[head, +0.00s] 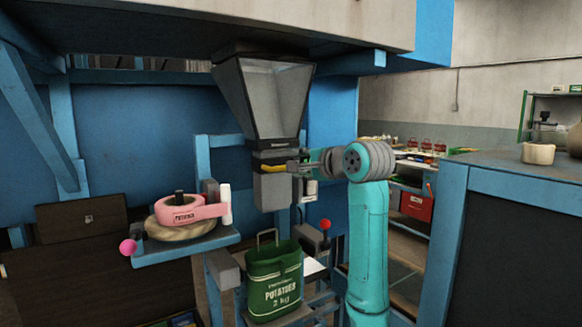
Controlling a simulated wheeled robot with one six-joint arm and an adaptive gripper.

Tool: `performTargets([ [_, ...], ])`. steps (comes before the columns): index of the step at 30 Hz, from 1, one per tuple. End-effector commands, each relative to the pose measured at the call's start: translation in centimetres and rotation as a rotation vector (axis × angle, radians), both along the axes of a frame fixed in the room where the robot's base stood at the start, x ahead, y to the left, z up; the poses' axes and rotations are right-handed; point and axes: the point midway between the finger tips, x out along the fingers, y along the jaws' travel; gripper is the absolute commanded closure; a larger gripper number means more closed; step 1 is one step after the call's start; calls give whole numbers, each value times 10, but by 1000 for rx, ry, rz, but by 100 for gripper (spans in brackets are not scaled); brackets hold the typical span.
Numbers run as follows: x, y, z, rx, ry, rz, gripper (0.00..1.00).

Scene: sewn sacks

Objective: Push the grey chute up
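The grey chute (272,192) is a boxy spout hanging below the grey hopper (265,105) in the head view. A yellow bar (273,169) shows at the chute's upper front. My gripper (304,167) reaches in from the right, level with the yellow bar and close to the chute's right side. The fingers are small and dark here, so I cannot tell whether they touch the chute or the bar, or how far they are open. A green potato sack (274,285) stands upright under the chute, a handle loop at its top, with a gap between them.
A blue shelf (187,247) at the left holds a pink tape roll (179,210) and a white bottle (225,203). A pink ball knob (128,247) and a red knob (325,224) stick out nearby. A dark blue-edged cabinet (515,250) stands at the right.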

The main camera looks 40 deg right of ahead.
Motion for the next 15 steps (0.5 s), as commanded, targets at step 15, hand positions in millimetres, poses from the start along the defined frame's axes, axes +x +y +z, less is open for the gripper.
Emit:
performTargets([
  [15,-38,9,9,-1,-1,0,59],
])
